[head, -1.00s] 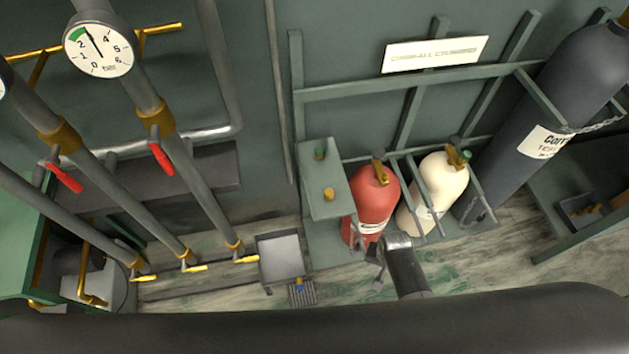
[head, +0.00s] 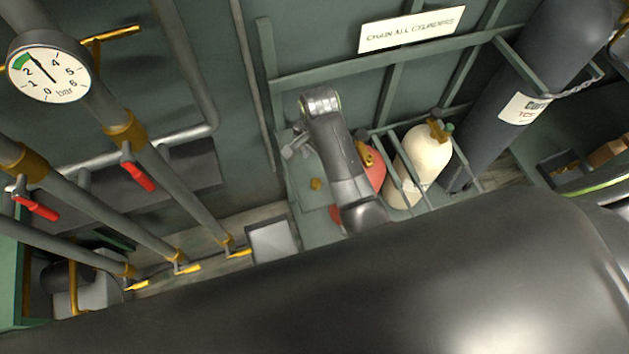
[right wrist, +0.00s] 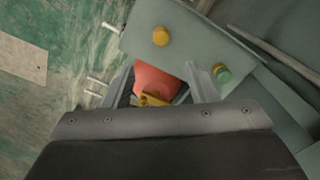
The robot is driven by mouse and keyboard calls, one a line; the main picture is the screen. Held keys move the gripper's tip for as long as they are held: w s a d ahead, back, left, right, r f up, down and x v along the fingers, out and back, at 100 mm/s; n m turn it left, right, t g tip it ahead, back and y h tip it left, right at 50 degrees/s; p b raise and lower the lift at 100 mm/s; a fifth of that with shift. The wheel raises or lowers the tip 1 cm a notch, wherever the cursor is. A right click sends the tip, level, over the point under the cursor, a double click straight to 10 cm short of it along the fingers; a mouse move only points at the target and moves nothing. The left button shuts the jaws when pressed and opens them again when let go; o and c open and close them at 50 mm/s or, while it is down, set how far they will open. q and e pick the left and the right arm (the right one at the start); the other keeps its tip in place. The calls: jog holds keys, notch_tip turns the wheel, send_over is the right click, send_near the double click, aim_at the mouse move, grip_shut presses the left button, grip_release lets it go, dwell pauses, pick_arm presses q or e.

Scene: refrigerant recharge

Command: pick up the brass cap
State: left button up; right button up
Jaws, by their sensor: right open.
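The brass cap (head: 316,184) sits upright on a grey-green shelf plate (head: 312,205) beside the red cylinder. In the right wrist view the brass cap (right wrist: 160,36) shows beyond the fingertips, near the plate's edge. My right gripper (head: 291,148) is over the far part of the plate, apart from the cap. In the right wrist view its two fingers (right wrist: 160,75) are spread with nothing held between them. A green-topped cap (right wrist: 222,74) stands on the same plate near the right finger; the gripper hides it in the head view. My left gripper is not in view.
The red cylinder (head: 375,171) with its brass valve stands beside the plate, partly behind my right arm. A cream cylinder (head: 420,165) and rack bars stand to the right. A grey tray (head: 272,243) lies left of the plate. Pipes with red-handled valves run at left.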

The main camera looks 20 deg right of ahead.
send_over(316, 182)
jog(key=f, duration=0.7)
jog(key=shift+w+d+f, duration=0.15)
jog(key=shift+d+f, duration=0.05)
jog(key=shift+f, duration=0.05)
jog(key=shift+a+f+b, duration=0.15)
jog(key=shift+f+b, duration=0.3)
jog(key=shift+f, duration=2.35)
jog(key=c, duration=1)
